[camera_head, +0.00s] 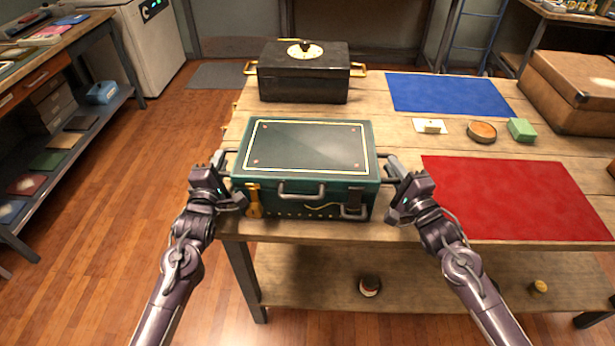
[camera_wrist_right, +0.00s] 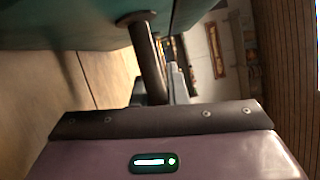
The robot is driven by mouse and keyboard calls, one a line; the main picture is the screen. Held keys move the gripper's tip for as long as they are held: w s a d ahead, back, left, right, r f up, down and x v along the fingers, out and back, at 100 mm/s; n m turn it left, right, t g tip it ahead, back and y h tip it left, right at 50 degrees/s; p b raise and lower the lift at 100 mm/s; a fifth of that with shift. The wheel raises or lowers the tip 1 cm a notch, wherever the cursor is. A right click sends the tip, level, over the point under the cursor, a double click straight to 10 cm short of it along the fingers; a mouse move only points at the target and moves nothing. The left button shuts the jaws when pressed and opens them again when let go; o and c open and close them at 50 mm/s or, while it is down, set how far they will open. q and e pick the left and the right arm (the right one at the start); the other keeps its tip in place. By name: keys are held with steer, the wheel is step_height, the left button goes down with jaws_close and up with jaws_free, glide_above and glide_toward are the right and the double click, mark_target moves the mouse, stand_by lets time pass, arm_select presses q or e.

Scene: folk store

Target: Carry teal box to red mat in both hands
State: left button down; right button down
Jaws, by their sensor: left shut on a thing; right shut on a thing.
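The teal box (camera_head: 305,150) sits upright near the front left of the wooden table, with a dark lid panel and a yellow outline. My left gripper (camera_head: 228,178) is shut on the handle at its left side. My right gripper (camera_head: 388,176) is shut on the handle at its right side. In the right wrist view the box's teal wall (camera_wrist_right: 80,22) fills the top left, and its bar handle (camera_wrist_right: 148,60) runs down to the jaws. The red mat (camera_head: 515,197) lies flat and empty to the right of the box. I cannot tell whether the box touches the table.
A black box (camera_head: 303,78) with brass handles stands behind the teal box. A blue mat (camera_head: 448,94) lies at the back. A white card (camera_head: 430,126), a round tin (camera_head: 482,131) and a green block (camera_head: 522,129) sit between the mats. A brown case (camera_head: 575,92) stands at the right.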

steer(key=shift+f, duration=0.15)
